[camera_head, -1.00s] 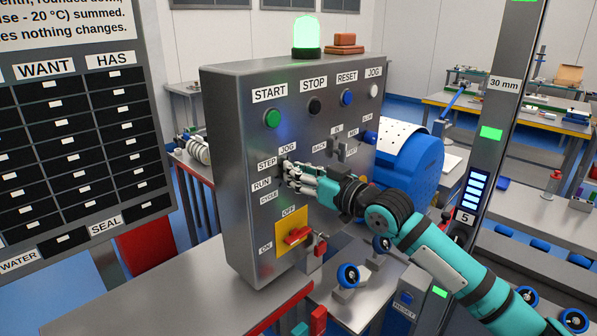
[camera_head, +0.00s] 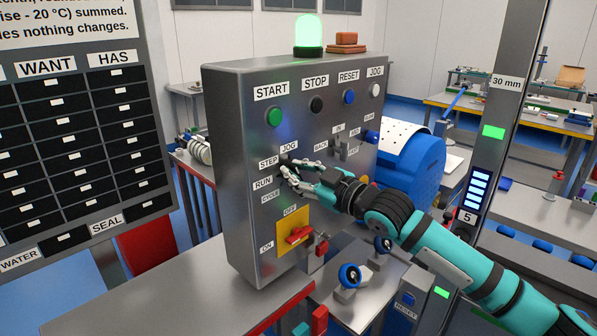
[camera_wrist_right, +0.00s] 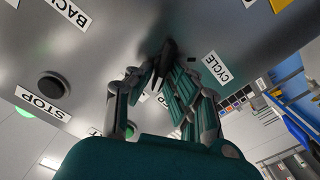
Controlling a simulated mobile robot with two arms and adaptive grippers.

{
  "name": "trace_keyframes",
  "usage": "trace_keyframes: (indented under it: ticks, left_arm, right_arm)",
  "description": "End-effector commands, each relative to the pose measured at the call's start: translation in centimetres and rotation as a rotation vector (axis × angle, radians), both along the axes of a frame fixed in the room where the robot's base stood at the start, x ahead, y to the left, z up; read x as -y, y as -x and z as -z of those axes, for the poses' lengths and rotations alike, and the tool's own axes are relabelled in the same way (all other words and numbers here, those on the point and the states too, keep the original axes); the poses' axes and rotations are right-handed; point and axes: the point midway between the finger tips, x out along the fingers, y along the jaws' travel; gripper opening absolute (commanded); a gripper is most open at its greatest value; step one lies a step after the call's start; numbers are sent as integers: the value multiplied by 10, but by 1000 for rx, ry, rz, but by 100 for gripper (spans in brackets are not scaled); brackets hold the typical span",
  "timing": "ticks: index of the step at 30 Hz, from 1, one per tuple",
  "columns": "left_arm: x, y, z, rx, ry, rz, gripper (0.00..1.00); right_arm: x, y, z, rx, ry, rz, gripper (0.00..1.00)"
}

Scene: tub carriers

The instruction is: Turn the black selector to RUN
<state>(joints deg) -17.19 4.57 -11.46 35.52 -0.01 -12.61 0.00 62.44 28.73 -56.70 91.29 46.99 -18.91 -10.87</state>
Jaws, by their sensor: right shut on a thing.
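The black selector (camera_wrist_right: 170,58) is on the front of the grey control panel (camera_head: 235,200). The labels JOG, STEP, RUN (camera_head: 263,183) and CYCLE (camera_head: 271,196) surround it. In the head view my gripper mostly hides the selector. My right gripper (camera_head: 286,172) is at the panel face, its fingers closed around the selector. In the right wrist view the fingers (camera_wrist_right: 158,82) are on either side of the black knob, which has a pale line on it. I cannot tell which label the knob points to. My left gripper is not in view.
Above are the green START button (camera_head: 274,116), black STOP button (camera_head: 316,104) and blue RESET button (camera_head: 349,97). A red switch on a yellow plate (camera_head: 292,222) sits close below my gripper. Small levers (camera_head: 341,148) and a blue drum (camera_head: 410,175) are to its right.

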Motion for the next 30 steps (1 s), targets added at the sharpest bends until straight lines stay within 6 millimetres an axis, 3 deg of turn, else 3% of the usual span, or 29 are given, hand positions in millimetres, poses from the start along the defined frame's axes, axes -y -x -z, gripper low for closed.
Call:
trace_keyframes:
  ticks: [30]
  left_arm:
    - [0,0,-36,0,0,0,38]
  right_arm:
    - [-4,4,7,653,640,3,0]
